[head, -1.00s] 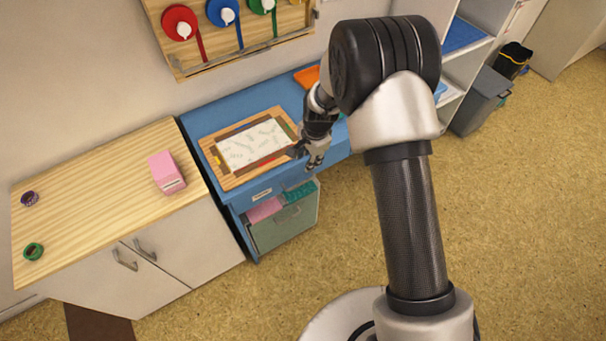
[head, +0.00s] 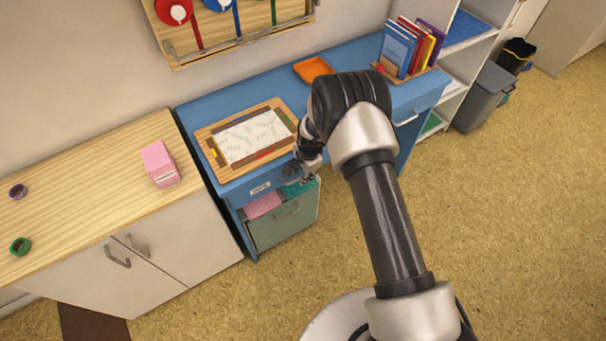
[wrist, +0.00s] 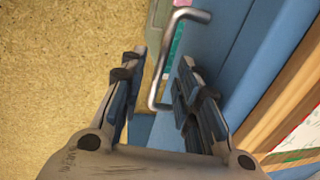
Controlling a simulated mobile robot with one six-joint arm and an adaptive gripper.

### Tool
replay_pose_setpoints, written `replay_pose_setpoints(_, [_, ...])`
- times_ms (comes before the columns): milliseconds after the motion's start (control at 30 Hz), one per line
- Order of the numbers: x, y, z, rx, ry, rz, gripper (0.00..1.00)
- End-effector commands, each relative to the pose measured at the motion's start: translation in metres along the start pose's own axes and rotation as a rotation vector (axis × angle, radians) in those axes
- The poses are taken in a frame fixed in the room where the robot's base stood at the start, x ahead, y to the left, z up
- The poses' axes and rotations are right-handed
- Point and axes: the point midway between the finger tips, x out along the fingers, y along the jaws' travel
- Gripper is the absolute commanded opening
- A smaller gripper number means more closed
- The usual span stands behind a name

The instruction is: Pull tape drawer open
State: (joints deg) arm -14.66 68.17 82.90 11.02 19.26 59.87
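A wood-framed board (head: 206,135) lies on the blue desk (head: 345,55) above the drawer. Below the drawer is a green-grey bin (head: 285,225) with pink and teal contents. A wooden-topped cabinet (head: 90,175) stands to the left. The floor in front is open.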

Motion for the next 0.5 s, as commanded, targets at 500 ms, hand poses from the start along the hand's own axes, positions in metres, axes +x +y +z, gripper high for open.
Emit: replay_pose_setpoints(500, [0.0019, 0.0001, 0.0000, 0.000, 0.000, 0.000, 0.16])
